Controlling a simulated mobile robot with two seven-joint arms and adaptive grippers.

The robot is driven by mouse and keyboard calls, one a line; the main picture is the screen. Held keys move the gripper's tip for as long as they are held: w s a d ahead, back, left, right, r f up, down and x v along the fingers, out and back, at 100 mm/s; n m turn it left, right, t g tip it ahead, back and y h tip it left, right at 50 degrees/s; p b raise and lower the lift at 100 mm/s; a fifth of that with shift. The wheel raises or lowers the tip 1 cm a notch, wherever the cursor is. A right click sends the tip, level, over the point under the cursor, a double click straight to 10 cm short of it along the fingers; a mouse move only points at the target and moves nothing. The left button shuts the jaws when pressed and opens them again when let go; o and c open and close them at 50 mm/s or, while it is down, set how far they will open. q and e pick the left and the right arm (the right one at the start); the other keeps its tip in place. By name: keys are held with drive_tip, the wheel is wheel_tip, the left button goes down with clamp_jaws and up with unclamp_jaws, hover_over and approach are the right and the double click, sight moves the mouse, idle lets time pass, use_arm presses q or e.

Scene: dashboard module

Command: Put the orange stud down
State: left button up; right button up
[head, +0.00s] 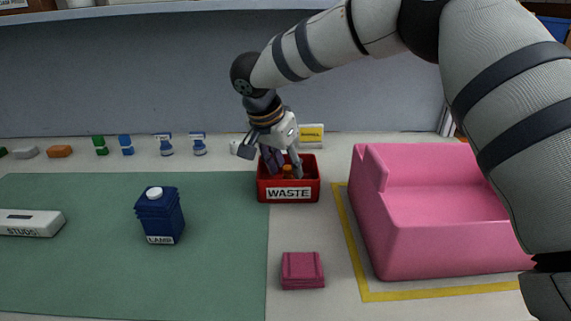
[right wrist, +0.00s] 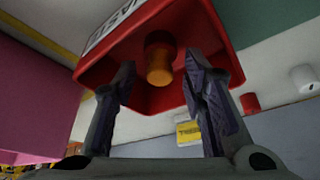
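The orange stud (head: 288,172) is inside the red bin marked WASTE (head: 289,195). It also shows in the right wrist view (right wrist: 159,66) as an orange-brown, stepped round piece against the red inside of the bin. My right gripper (head: 281,168) points down into the bin. In the right wrist view its two fingers (right wrist: 159,72) are spread apart, with the stud in line between them and visible gaps on both sides. Whether the stud rests on the bin floor is hard to tell. My left gripper is not in view.
A pink block-shaped body (head: 440,235) stands right of the bin in a yellow outline. A small magenta block (head: 302,270) lies in front. A blue LAMP container (head: 160,215) and white STUDS box (head: 30,223) are on the green mat (head: 225,270). Several small items line the back wall.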

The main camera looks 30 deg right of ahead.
drive_tip(key=shift+r, duration=0.35)
drive_tip(key=v, duration=1.2)
